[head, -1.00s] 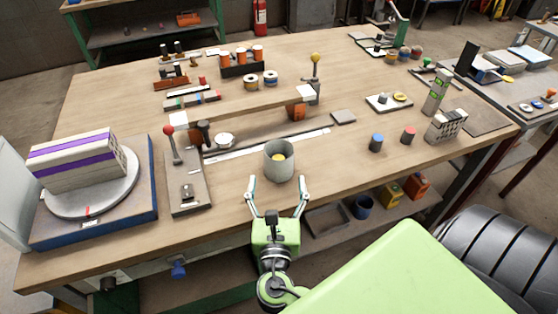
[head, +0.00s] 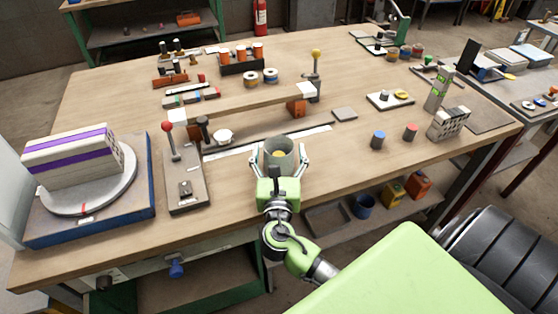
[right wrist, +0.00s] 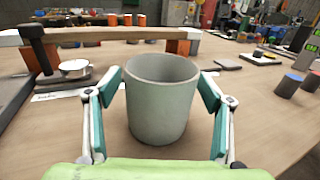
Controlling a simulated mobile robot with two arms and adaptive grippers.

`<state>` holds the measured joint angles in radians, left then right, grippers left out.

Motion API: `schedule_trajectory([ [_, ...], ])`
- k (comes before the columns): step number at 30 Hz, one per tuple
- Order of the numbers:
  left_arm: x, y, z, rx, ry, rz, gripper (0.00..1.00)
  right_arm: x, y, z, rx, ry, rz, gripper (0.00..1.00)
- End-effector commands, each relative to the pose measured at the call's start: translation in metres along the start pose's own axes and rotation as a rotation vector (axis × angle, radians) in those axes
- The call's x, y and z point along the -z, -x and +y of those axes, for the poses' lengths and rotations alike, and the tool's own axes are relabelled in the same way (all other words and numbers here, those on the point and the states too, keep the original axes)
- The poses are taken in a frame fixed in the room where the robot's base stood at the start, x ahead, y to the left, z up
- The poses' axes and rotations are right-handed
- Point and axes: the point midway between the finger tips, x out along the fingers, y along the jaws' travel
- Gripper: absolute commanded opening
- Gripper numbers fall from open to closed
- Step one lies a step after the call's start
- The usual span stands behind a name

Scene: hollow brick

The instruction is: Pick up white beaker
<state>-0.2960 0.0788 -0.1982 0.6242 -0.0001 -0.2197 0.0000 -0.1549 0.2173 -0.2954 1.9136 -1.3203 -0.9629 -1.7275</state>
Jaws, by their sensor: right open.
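The white beaker (head: 281,153) is a pale grey-white cup standing upright on the wooden table near its front edge. In the right wrist view the beaker (right wrist: 160,98) fills the middle, between the two fingers. My right gripper (head: 280,160) is open, with one finger on each side of the beaker; in the right wrist view the gripper (right wrist: 160,112) shows a small gap on either side. The beaker's lower front is hidden by the gripper in the head view. My left gripper is not in view.
A wooden beam (head: 245,103) lies across blocks behind the beaker. A lever panel with a red knob (head: 168,127) and a small white dish (head: 223,136) stand to the left. Blue (head: 378,140) and red (head: 410,132) cylinders stand to the right. The table between them and the beaker is clear.

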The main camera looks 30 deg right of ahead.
Motion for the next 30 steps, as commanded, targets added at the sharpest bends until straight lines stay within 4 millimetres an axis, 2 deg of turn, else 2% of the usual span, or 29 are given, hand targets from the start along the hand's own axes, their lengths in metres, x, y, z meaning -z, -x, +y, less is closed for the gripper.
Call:
schedule_trajectory([
  [1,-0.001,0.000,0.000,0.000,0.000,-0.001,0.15,0.000,0.000,0.000,0.000,0.000,0.000,0.71],
  [6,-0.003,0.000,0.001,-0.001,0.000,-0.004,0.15,0.000,0.001,0.000,0.000,0.000,0.001,0.27],
  [7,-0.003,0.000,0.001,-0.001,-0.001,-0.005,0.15,0.000,0.001,0.000,0.000,0.000,0.001,0.23],
  [19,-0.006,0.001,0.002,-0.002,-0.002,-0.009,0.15,-0.005,0.000,0.000,0.001,-0.002,-0.002,0.23],
  [28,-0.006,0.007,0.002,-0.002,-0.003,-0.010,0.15,-0.036,0.001,0.000,0.001,-0.005,-0.004,0.23],
  [30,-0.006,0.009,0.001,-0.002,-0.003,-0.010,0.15,-0.043,0.009,0.003,0.001,-0.006,-0.003,0.23],
])
